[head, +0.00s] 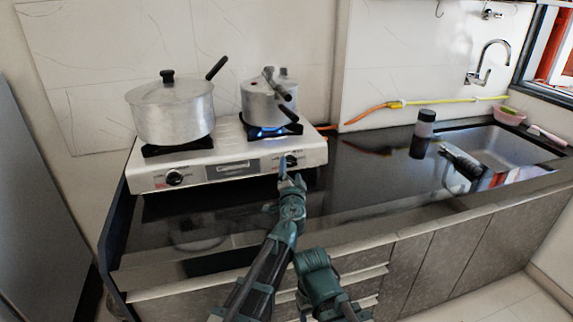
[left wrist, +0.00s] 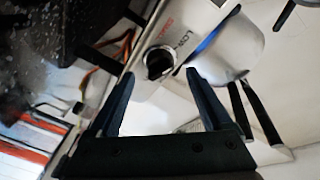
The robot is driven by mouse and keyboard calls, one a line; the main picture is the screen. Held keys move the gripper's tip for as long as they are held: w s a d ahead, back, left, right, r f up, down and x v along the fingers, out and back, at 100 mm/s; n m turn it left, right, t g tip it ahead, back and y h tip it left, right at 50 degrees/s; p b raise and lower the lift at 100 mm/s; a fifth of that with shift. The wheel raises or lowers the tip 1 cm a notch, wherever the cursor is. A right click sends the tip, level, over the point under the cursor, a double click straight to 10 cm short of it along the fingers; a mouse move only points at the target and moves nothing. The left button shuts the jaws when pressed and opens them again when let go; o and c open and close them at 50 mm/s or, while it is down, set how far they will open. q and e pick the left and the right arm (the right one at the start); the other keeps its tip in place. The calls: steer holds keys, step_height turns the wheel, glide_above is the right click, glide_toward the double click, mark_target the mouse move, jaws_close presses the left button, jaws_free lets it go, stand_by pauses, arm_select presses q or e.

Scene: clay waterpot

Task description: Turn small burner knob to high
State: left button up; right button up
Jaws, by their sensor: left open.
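The white gas stove (head: 230,170) stands on the dark counter. Its right, smaller-pot burner shows a blue flame (head: 262,131), with the knob (head: 291,161) below it on the front panel. My left gripper (head: 287,168) is in front of that knob and hides part of it. In the left wrist view the black knob (left wrist: 159,63) in its pale ring appears beyond and between the open fingertips of my left gripper (left wrist: 158,76). Contact with the knob cannot be told. The left knob (head: 175,178) stands clear of the gripper. My right gripper is not identifiable in view.
A large lidded pot (head: 172,112) sits on the left burner and a pressure cooker (head: 258,103) on the right one, its handles jutting forward. A dark bottle (head: 422,135) and the sink (head: 500,148) are to the right. The counter right of the stove is mostly clear.

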mark_target(291, 165)
arm_select(q)
steer(key=w, duration=0.3)
steer(key=shift+w, duration=0.25)
arm_select(e)
steer(key=shift+w+a, duration=0.35)
steer(key=shift+w, duration=0.05)
arm_select(q)
jaws_close()
